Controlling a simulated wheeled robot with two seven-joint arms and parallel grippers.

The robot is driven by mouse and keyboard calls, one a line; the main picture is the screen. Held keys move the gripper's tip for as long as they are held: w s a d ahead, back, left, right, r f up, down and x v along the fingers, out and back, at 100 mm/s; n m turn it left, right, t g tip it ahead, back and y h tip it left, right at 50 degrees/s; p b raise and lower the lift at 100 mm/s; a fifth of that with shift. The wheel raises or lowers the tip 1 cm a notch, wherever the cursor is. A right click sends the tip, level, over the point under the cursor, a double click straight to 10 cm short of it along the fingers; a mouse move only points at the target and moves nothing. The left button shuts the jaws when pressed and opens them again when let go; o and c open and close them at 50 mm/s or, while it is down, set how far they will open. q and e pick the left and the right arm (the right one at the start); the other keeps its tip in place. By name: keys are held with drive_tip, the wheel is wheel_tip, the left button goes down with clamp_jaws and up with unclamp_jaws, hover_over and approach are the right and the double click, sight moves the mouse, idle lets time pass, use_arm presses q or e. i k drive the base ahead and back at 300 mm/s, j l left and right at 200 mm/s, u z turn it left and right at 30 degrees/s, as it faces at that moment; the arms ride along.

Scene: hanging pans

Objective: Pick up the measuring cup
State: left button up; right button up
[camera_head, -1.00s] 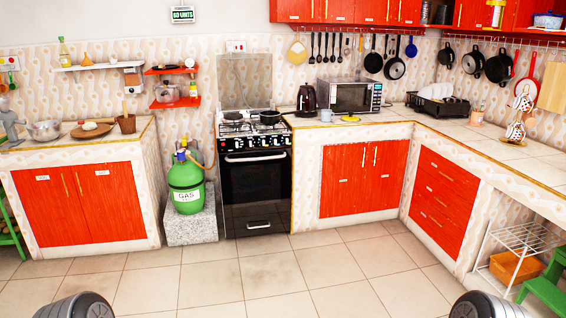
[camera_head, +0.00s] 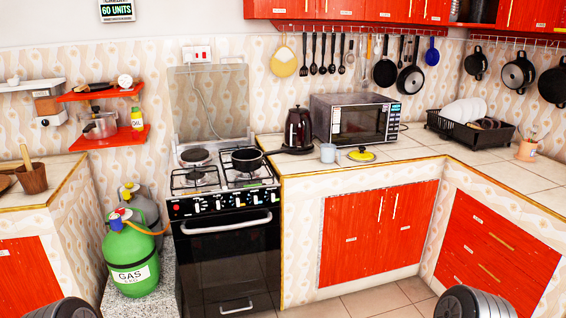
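A small pale grey-blue cup (camera_head: 328,153) stands upright on the counter near its front edge, in front of the microwave and right of the stove. It is the only thing here that looks like the measuring cup, though no markings can be made out on it. A yellow round item with a dark top (camera_head: 361,155) lies just right of it. Neither gripper is in view. Only dark rounded parts of my arms show at the bottom left and bottom right, far from the cup.
A black kettle (camera_head: 298,130) and the microwave (camera_head: 355,121) stand behind the cup. The stove (camera_head: 225,201) with a black pan (camera_head: 248,160) is to its left. A black dish rack (camera_head: 468,125) stands further right. Green gas cylinder (camera_head: 129,253) stands left of the stove.

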sight(328, 151)
drive_tip(key=i+j+z, duration=0.1)
drive_tip(key=i+z, duration=0.3)
drive_tip(key=i+j+z, duration=0.25)
drive_tip(key=i+z, duration=0.15)
drive_tip(key=i+j+z, duration=1.05)
drive_tip(key=j+z, duration=0.15)
drive_tip(key=j, duration=0.2)
